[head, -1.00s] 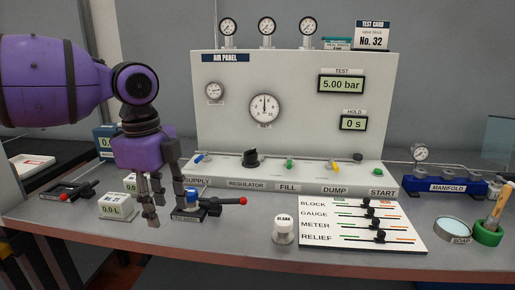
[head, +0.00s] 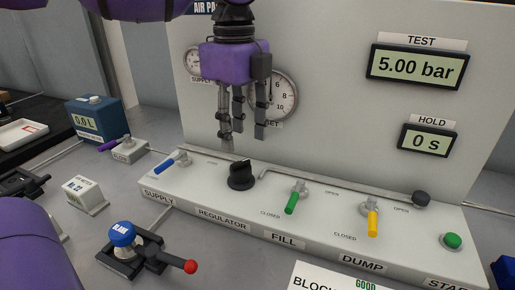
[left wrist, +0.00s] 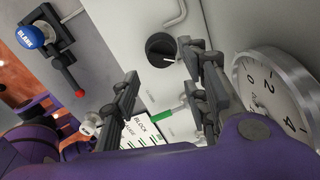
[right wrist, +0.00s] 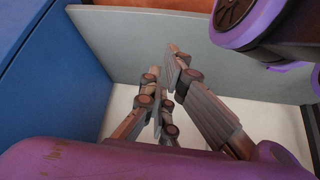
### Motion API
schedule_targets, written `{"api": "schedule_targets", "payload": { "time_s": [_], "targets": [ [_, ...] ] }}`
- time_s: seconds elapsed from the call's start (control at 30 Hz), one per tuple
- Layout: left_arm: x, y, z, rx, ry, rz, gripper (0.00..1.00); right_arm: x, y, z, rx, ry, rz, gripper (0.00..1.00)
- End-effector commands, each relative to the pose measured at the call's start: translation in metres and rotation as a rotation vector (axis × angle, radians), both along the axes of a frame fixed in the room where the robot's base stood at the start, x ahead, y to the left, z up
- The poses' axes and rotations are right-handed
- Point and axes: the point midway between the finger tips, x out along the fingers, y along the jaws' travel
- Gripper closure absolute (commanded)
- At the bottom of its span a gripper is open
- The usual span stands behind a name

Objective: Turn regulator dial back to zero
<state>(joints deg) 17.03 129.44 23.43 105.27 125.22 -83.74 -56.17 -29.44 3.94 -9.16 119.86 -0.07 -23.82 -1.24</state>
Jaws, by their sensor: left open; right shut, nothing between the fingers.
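The black regulator dial (head: 241,175) sits on the panel's sloped base above the REGULATOR label. It also shows in the left wrist view (left wrist: 161,47), with a pale pointer line. My left gripper (head: 241,143) hangs open and empty above the dial, fingers pointing down, apart from it. In the left wrist view its fingers (left wrist: 160,100) are spread, with the dial beyond them. A round gauge (head: 272,96) behind the gripper is partly hidden. The TEST display (head: 419,67) reads 5.00 bar. My right gripper (right wrist: 170,60) is shut and empty in the right wrist view.
The blue SUPPLY lever (head: 166,165) is left of the dial. The green FILL lever (head: 292,203) and yellow DUMP lever (head: 372,222) are to its right. A clamp with a blue BLANK knob (head: 122,234) stands in front. The HOLD display (head: 429,140) reads 0 s.

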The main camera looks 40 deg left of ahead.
Motion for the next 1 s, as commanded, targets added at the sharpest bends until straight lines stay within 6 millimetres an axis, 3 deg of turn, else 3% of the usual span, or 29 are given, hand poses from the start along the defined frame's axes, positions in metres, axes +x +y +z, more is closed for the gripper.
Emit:
{"api": "schedule_targets", "payload": {
  "time_s": [0.3,0.5,0.87,1.0],
  "targets": [
    [-0.001,0.0,-0.046,0.001,0.006,0.0,0.58,-0.017,-0.002,-0.013,-0.002,0.036,-0.006,1.0],
    [-0.001,0.0,-0.07,0.001,0.004,0.0,0.58,-0.016,-0.002,-0.015,-0.001,0.033,-0.007,1.0],
    [-0.001,0.0,-0.077,0.001,0.001,0.0,0.58,-0.008,-0.002,-0.01,-0.001,0.016,-0.007,1.0],
    [-0.001,0.0,-0.077,0.001,0.001,0.0,0.74,-0.009,-0.002,-0.011,-0.001,0.019,-0.008,1.0]
  ]
}}
